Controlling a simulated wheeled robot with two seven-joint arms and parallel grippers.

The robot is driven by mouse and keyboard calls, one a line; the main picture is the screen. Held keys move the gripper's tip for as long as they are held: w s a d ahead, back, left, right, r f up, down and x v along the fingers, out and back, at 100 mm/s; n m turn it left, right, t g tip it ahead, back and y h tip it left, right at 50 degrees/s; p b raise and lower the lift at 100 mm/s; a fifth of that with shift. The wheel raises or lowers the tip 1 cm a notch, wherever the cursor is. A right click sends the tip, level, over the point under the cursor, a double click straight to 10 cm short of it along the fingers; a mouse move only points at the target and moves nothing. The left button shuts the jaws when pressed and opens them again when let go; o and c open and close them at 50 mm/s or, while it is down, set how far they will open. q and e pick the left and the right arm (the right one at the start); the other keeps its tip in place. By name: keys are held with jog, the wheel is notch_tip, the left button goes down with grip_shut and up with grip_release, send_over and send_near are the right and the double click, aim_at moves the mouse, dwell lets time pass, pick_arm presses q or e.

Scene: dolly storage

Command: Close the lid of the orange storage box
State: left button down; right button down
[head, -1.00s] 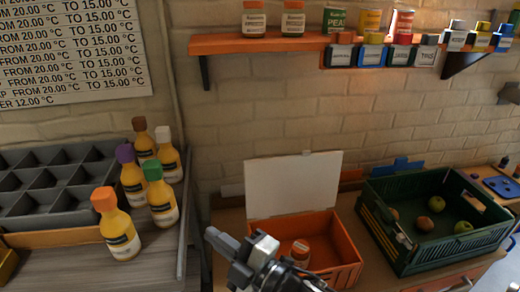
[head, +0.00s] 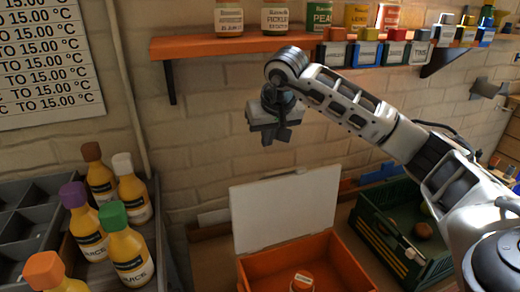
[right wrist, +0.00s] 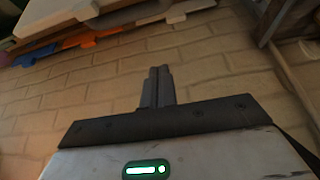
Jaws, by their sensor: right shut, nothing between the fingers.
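The orange storage box (head: 255,273) stands on the table at the bottom middle of the head view. Its white lid (head: 287,210) is open and stands up at the back, leaning toward the brick wall. A jar with an orange cap (head: 302,281) is inside the box. My right gripper (head: 276,137) is above the lid, in front of the wall, apart from the lid and pointing down in the head view. Its fingers (right wrist: 157,87) are together and empty in the right wrist view. My left gripper is not in view.
A green crate (head: 372,235) with fruit stands right of the box, partly behind my right arm. Sauce bottles (head: 125,245) and a grey divided tray (head: 40,200) are at the left. An orange shelf (head: 230,44) with jars and tins runs above my right gripper.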

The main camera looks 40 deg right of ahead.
notch_tip(320, 180, down, 8)
jog(key=shift+s+a+f, duration=0.15)
jog(key=shift+s+f, duration=0.05)
jog(key=shift+s, duration=0.05)
dwell(0.4)
dwell(0.3)
